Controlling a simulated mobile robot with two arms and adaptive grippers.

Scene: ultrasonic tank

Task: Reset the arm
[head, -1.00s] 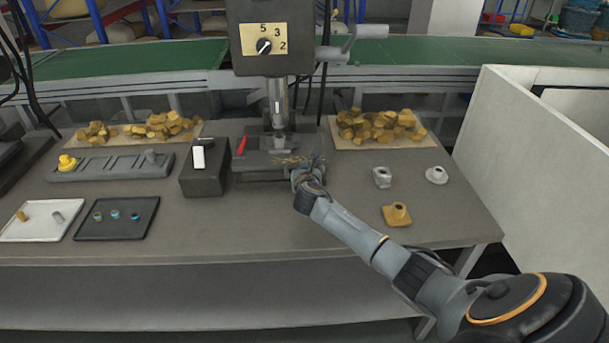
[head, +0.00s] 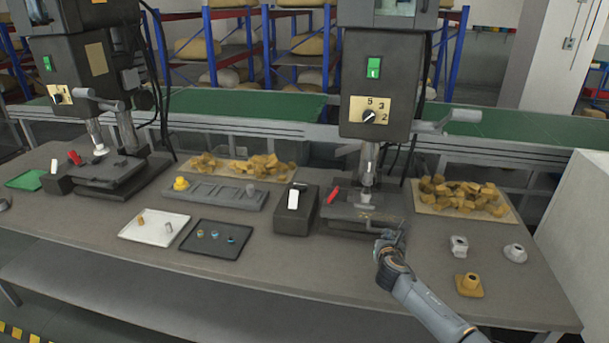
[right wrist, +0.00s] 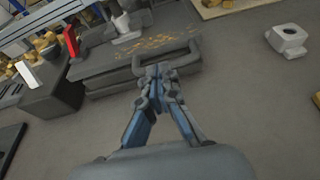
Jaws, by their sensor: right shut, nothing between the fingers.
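My right gripper (head: 392,238) is in front of the right drill press (head: 375,80), at the front edge of its base fixture (head: 345,212). In the right wrist view the two fingers (right wrist: 160,76) are together with nothing between them. They are close to a grey loop handle (right wrist: 188,47) on the fixture's front; whether they touch it I cannot tell. My right arm reaches in from the lower right. The press has a side lever (head: 450,122) and a dial plate (head: 370,110). My left gripper is not in view.
Left of the fixture are a dark switch box (head: 296,212), a black tray (head: 216,248) and a white tray (head: 150,229). To the right stand grey parts (head: 459,246) and a yellow part (head: 468,285). A second press (head: 75,70) stands at left. The table's front strip is clear.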

